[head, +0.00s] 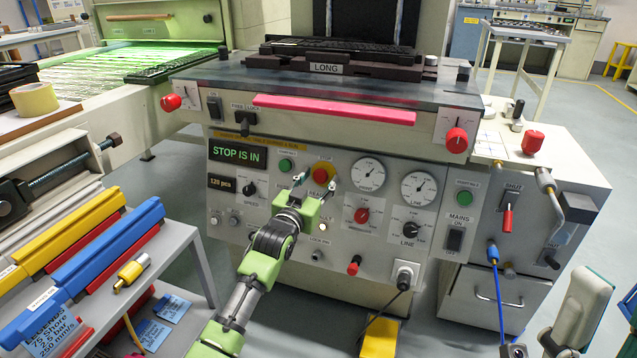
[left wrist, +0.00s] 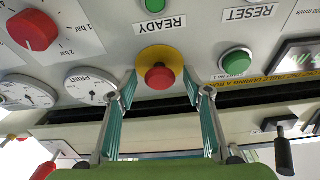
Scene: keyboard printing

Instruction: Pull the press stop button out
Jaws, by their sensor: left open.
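In the head view the stop button (head: 322,173) sits on the press's front panel, partly hidden by my gripper. My left gripper (head: 314,184) is open in front of it. In the left wrist view the teal-padded fingers of my left gripper (left wrist: 161,86) stand on either side of the red head. I cannot tell whether they touch it. A green display (head: 238,154) reads STOP IS IN.
Two gauges (head: 368,174) and a red knob (head: 362,215) lie to the right on the panel. A grey shelf (head: 180,262) with yellow and blue bars stands at the left.

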